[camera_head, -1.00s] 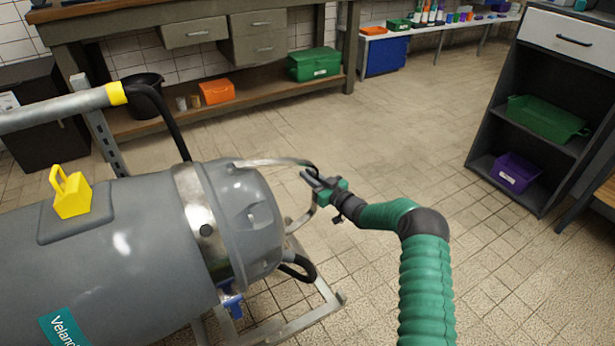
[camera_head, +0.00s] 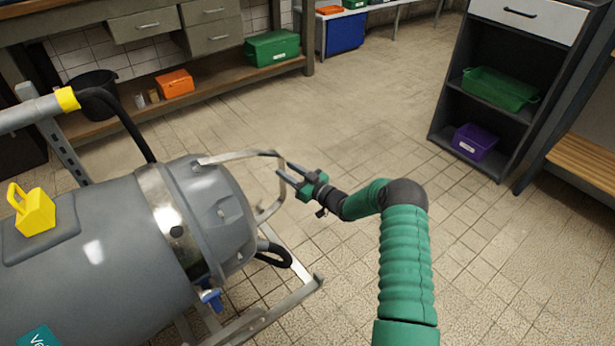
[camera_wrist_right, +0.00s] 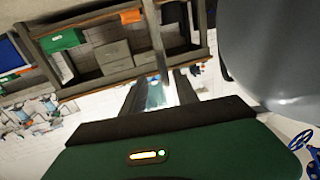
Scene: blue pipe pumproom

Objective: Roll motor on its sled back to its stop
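The grey motor (camera_head: 110,245) lies on its side at the left, with a yellow lifting eye (camera_head: 34,210) on top. A metal loop handle (camera_head: 235,156) stands out from its right end. The metal sled frame (camera_head: 262,318) shows under that end; a blue part (camera_head: 210,297) sits beside it. My right gripper (camera_head: 285,170) is open at the loop's outer side. Its fingertips are close to the bar; I cannot tell whether they touch. In the right wrist view, the spread fingers (camera_wrist_right: 157,88) have nothing clear between them. My left gripper is out of view. I cannot make out the stop.
A workbench (camera_head: 205,85) with drawers and boxes stands behind the motor. A dark shelf unit (camera_head: 450,95) with a green tray and purple bin stands at the right, beside a wooden bench (camera_head: 585,160). The tiled floor (camera_head: 370,115) between is clear.

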